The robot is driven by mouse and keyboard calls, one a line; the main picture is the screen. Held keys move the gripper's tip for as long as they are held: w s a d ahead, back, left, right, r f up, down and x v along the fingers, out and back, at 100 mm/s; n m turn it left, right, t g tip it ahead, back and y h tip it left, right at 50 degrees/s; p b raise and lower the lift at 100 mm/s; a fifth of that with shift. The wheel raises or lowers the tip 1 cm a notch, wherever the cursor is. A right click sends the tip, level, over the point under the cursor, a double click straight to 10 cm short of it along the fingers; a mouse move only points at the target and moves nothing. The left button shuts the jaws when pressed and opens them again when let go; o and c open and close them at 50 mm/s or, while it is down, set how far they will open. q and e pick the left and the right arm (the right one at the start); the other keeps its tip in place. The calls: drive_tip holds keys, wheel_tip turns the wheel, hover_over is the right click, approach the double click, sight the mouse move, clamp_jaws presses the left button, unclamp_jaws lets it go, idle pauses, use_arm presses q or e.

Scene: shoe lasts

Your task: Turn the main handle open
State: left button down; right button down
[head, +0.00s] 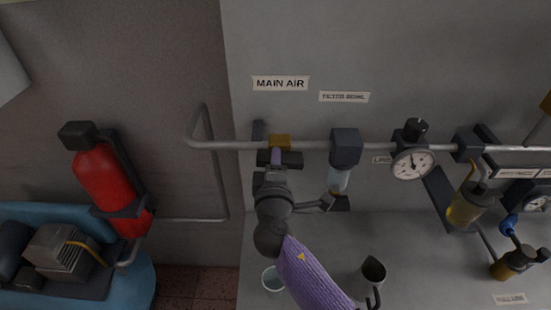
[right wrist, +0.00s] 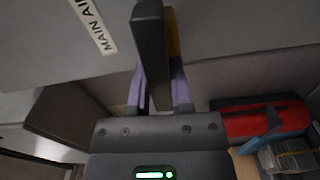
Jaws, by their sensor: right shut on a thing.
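The main air valve has a brass-yellow body (head: 279,142) on the grey pipe, below the "MAIN AIR" label (head: 281,83). My right gripper (head: 275,158) reaches up to it from below, with purple fingers and a purple-sleeved forearm. In the right wrist view, a dark bar-like handle (right wrist: 150,55) lies between the purple fingers of the right gripper (right wrist: 157,92), which is shut on it. Part of the yellow valve body (right wrist: 173,35) shows behind the handle. In the head view my gripper covers most of the handle. My left gripper is not in view.
A filter bowl (head: 339,180) hangs just right of the valve, close to my wrist. A pressure gauge (head: 413,163) and a yellow-bowled unit (head: 466,208) sit farther right. A cup (head: 272,278) and a dark jug (head: 373,271) stand below. A red cylinder (head: 103,180) is at left.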

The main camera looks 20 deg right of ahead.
drive_tip(key=shift+f+n, duration=0.15)
drive_tip(key=shift+n, duration=0.45)
drive_tip(key=c, duration=0.5)
unclamp_jaws()
drive_tip(key=shift+s, duration=0.1)
drive_tip(key=b+v, duration=0.1)
drive_tip(key=v, duration=0.8)
drive_tip(key=shift+s+a, duration=0.15)
drive_tip(key=shift+s, duration=0.25)
